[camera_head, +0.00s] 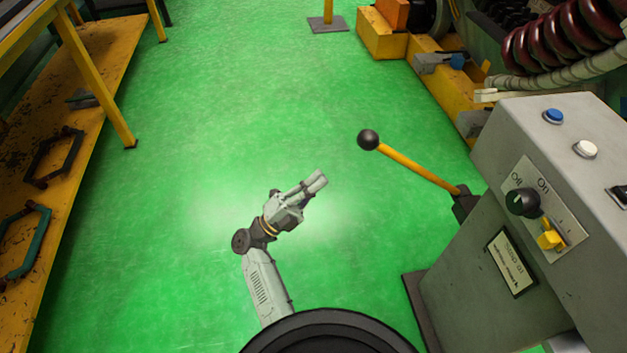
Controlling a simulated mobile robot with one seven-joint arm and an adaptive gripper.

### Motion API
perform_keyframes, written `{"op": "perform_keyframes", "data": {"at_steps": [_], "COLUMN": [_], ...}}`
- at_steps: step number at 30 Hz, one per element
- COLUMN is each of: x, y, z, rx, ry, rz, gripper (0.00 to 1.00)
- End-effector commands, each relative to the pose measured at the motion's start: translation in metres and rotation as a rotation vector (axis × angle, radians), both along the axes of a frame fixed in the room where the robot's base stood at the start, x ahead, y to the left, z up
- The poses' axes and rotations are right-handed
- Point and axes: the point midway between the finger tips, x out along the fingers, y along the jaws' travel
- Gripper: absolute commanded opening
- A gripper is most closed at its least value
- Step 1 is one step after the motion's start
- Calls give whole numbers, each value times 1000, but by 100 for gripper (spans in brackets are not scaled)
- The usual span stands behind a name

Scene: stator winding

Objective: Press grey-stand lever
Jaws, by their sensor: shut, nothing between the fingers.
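The lever (415,167) is a yellow rod with a black ball knob (368,140) at its free end. It sticks out to the upper left from a dark mount on the side of the grey stand (470,275). My gripper (318,181) is shut and empty over the green floor. It points to the upper right, left of and lower in the picture than the knob, with a visible gap between them. The lever is in full view.
A yellow-framed bench (100,90) is at the left, and yellow machinery (440,80) at the upper right. Green floor between is clear.

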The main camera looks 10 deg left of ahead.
Motion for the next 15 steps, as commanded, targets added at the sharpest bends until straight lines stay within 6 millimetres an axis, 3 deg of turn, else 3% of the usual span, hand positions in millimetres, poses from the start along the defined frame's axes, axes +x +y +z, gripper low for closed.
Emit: {"op": "perform_keyframes", "data": {"at_steps": [1,6,15], "x": [4,20,38], "y": [-9,-33,-61], "z": [13,35,59], "rx": [0,0,0], "ry": [0,-1,0], "rz": [-4,-2,0], "gripper": [0,0,0]}}
